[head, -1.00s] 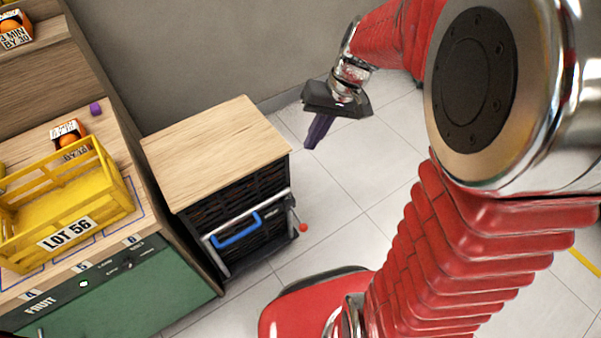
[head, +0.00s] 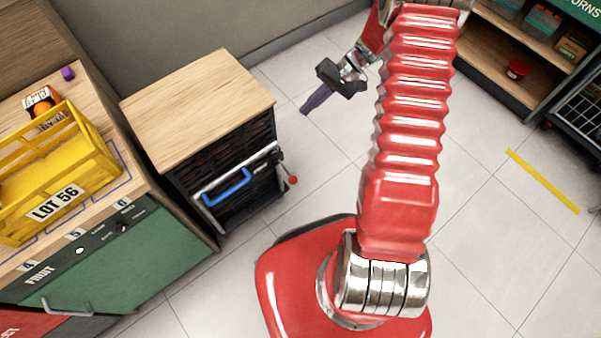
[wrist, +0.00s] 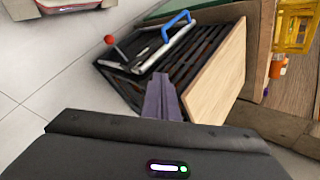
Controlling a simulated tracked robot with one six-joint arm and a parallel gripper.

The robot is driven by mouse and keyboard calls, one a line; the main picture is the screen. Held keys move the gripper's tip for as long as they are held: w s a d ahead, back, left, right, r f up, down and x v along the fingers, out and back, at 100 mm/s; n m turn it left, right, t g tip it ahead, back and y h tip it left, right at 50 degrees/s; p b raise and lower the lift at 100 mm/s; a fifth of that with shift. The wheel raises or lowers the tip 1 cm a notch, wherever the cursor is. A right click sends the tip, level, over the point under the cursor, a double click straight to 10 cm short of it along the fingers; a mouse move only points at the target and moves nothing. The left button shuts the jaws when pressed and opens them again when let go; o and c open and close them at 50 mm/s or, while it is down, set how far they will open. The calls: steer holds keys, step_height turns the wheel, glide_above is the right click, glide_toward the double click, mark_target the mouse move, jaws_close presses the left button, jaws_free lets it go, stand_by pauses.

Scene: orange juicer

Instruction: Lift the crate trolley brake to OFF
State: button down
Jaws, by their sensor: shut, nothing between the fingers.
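The crate trolley (head: 215,165) stands in the left middle of the head view, with a dark slatted body, a grey frame and a blue handle (head: 226,186) under a wooden top. A thin lever with a red ball knob (head: 293,180) sticks out at its right side; I take it for the brake. The red knob also shows in the wrist view (wrist: 109,39) at the upper left, beside the trolley (wrist: 178,65). My gripper (head: 305,111) is shut and empty, apart from the knob, above and behind it to the right. Its purple fingers (wrist: 160,98) point toward the trolley's side.
A yellow crate (head: 60,165) marked LOT 56 sits on the counter at left, above green drawers (head: 120,255). A wooden-topped cabinet surface (head: 200,105) covers the trolley. A shelf unit (head: 530,60) and wire cart (head: 585,110) stand at right.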

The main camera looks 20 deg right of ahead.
steer(key=d+f+m+t+y, duration=0.2)
steer(key=d+f+y, duration=0.15)
steer(key=f, duration=1.15)
steer(key=m+t, duration=0.3)
glide_toward(287, 171)
steer(key=w+d+f, duration=0.2)
steer(key=d+f, duration=0.2)
steer(key=d, duration=0.1)
steer(key=shift+s+d+f+y, duration=0.15)
steer(key=shift+f+y, duration=0.05)
steer(key=shift+y, duration=0.05)
steer(key=x, duration=1)
steer(key=shift+s+a+r, duration=0.2)
steer(key=shift+s+r, duration=0.25)
steer(key=shift+s, duration=0.35)
steer(key=shift+s+a+r, duration=0.15)
steer(key=shift+s+r, duration=0.3)
steer(key=shift+s, duration=0.3)
